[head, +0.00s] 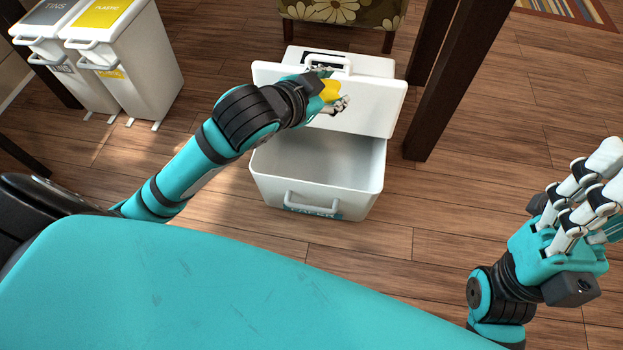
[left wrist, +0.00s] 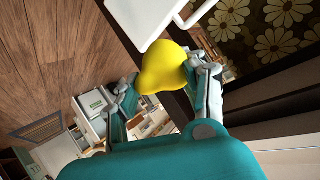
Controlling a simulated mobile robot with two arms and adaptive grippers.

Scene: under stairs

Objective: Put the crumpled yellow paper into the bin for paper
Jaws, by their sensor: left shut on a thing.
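The crumpled yellow paper (head: 330,91) is held at the fingertips of my left gripper (head: 325,98). In the left wrist view the paper (left wrist: 162,70) sits between the two fingers of that gripper (left wrist: 160,80), which is shut on it. My left gripper is in front of the lid in the picture, above the bin's back part. My right gripper (head: 600,185) is at the far right, fingers extended, empty.
A tins bin (head: 45,30) and a yellow-labelled plastic bin (head: 125,60) stand at the upper left. A flowered chair (head: 345,12) is behind the paper bin. A dark post (head: 445,85) rises just right of it. The wooden floor (head: 440,200) right of the bin is clear.

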